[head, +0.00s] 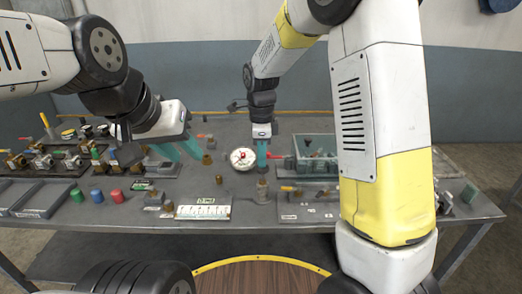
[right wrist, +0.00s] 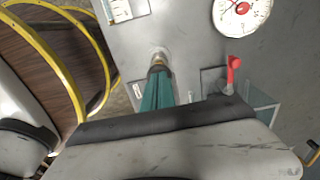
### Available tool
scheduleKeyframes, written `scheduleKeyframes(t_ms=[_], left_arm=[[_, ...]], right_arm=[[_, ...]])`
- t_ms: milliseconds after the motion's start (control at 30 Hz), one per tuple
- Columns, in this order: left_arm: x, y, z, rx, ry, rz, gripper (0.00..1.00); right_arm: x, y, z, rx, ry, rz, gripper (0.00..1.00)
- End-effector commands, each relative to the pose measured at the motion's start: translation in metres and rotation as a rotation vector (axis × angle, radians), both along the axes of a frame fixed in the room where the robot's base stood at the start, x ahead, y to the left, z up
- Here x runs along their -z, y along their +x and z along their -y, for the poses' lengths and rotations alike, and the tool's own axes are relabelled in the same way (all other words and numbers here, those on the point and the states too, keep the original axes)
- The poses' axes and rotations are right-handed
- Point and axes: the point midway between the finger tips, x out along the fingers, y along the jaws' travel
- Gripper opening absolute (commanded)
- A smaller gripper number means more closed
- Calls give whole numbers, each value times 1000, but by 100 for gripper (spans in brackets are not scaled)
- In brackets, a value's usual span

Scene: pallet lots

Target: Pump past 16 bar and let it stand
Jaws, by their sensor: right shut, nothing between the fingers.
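A round white pressure gauge (head: 243,158) with a red mark stands mid-bench; it also shows in the right wrist view (right wrist: 236,14), its reading too small to tell. A grey-green open tank (head: 315,147) stands to its right. A red lever (right wrist: 233,70) is beside the tank. My right gripper (head: 262,164) points down, shut and empty, just right of the gauge. Its teal fingers (right wrist: 157,88) appear over a brass-topped fitting (head: 262,186); I cannot tell whether they touch it. My left gripper (head: 180,151) has its teal fingers apart and looks empty, left of the gauge.
Valves and fittings crowd a tray (head: 62,172) at the left, with grey bins (head: 38,198) in front. Blue, red and green caps (head: 97,196) stand nearby. A white scale card (head: 203,212) lies at the front edge. A yellow-handled valve (head: 290,189) is near the tank.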

Motion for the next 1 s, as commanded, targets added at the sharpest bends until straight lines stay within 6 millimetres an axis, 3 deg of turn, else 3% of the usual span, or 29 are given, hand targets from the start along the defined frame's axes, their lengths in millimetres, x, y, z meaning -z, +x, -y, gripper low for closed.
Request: scheduleKeyframes(t_ms=[300, 600, 1000], left_arm=[[0, 0, 0, 0, 0, 0, 34], [0, 0, 0, 0, 0, 0, 34], [0, 0, 0, 0, 0, 0, 34]], right_arm=[[3, 0, 0, 0, -1, -2, 0], [37, -1, 0, 1, -2, -3, 0], [35, 0, 4, 1, -4, -6, 0]])
